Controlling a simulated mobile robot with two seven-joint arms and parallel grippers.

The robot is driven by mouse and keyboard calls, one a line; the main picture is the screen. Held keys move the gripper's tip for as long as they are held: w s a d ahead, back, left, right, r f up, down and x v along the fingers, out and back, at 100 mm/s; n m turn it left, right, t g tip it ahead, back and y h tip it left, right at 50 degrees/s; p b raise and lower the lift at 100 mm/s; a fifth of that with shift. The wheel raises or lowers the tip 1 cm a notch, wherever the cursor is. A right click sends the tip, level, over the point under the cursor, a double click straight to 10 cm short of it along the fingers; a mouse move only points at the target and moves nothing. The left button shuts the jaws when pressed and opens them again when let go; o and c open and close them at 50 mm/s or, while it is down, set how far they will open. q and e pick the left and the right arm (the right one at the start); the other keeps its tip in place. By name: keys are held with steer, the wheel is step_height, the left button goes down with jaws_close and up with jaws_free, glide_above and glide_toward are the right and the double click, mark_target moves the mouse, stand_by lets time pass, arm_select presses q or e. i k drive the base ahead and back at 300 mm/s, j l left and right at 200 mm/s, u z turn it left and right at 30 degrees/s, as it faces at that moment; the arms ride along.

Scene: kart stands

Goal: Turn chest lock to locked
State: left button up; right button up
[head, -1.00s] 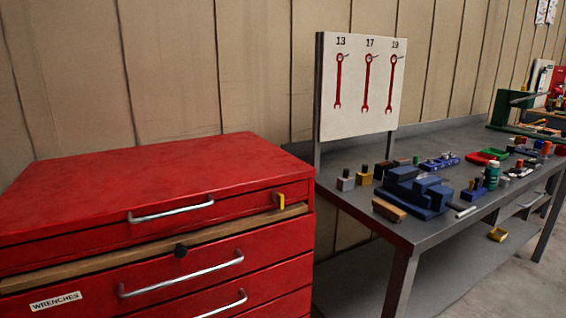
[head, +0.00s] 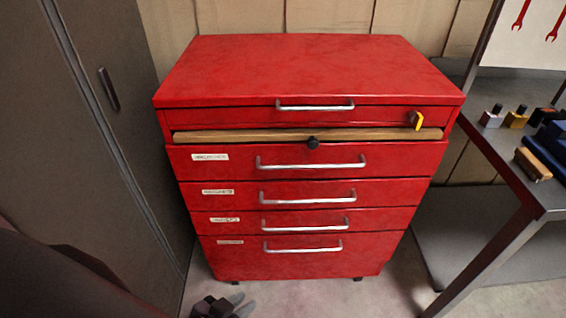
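The red tool chest (head: 300,70) stands in the middle of the head view, with its front facing me. Its chest lock (head: 417,121) is a small yellow lever on a dark mount, at the right end of the top front panel. The lever hangs roughly downward with a slight tilt. Nothing touches it. My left gripper (head: 226,305) is low at the bottom edge, in front of the chest and far below the lock. It is small and partly cut off, so its opening is unclear. My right gripper is out of view.
A wooden strip (head: 240,135) with a black knob (head: 313,143) lies below the top panel. Labelled drawers with silver handles (head: 310,162) are below. A grey cabinet (head: 85,130) stands close on the left. A metal workbench (head: 530,185) stands at right.

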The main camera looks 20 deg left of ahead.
mark_target(416, 119)
steer(key=l+u, duration=0.2)
steer(key=u, duration=0.3)
steer(key=l+u, duration=0.2)
steer(key=u, duration=0.25)
steer(key=k+l+u, duration=0.1)
steer(key=l+u, duration=0.15)
steer(key=k+l+u, duration=0.15)
steer(key=l+u, duration=0.15)
steer(key=l, duration=0.15)
steer(key=k+l+u, duration=0.15)
steer(key=l, duration=0.2)
steer(key=k+l+u, duration=0.1)
steer(key=l, duration=0.25)
steer(key=k+l, duration=0.45)
steer(key=l, duration=0.2)
steer(key=k+l+u, duration=0.1)
steer(key=k+l, duration=0.35)
steer(key=l, duration=0.15)
